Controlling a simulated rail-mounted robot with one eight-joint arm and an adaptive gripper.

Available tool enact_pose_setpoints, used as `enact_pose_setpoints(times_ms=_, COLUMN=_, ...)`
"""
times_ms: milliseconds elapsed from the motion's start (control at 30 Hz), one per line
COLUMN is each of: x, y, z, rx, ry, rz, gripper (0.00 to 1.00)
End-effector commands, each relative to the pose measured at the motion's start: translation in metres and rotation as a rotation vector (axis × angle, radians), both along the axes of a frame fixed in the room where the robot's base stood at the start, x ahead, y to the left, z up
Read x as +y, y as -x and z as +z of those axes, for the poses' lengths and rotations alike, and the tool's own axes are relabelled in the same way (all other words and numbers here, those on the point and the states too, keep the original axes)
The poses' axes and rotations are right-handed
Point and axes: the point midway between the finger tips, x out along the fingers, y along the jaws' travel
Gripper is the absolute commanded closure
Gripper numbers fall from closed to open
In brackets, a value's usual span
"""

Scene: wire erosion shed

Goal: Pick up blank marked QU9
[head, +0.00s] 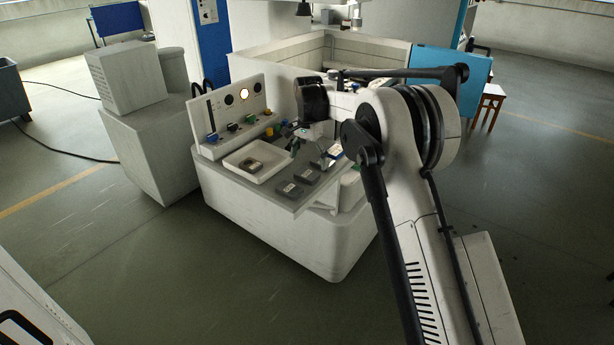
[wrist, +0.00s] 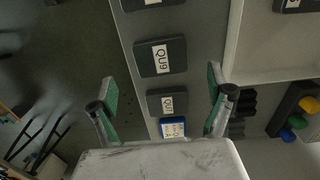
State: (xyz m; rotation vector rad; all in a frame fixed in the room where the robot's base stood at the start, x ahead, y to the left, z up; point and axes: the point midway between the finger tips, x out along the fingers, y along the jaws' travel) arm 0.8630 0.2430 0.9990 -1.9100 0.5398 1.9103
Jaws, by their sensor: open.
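The blank marked QU9 (wrist: 145,64) is a dark grey rounded block with a white label, lying on a grey strip of the bench in the wrist view. My gripper (wrist: 160,77) is open and empty, with green-padded fingers to the left and right of the strip. QU9 lies just beyond the fingertips, about midway between them, and looks untouched. In the head view my gripper (head: 312,146) is over the bench, partly hidden by my arm. Dark blanks (head: 289,191) lie near the bench's front edge there, but their labels are too small to read.
A smaller labelled blank (wrist: 154,104) and a blue labelled block (wrist: 173,129) lie below QU9 in the wrist view; another blank (wrist: 152,2) is above. A white tray (head: 233,164) holds a dark piece. A panel (head: 222,103) with coloured knobs stands behind.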

Motion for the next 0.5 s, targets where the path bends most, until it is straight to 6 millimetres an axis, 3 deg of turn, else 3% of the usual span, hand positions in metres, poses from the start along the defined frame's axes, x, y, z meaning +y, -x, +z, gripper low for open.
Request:
enact_pose_setpoints(times_ms=167, x=0.001, y=0.0, z=-0.008, rx=0.0, ry=0.0, rz=0.0, gripper=0.14)
enact_pose_setpoints(times_ms=500, x=0.005, y=0.002, z=-0.05, rx=0.0, ry=0.0, rz=0.0, gripper=0.14)
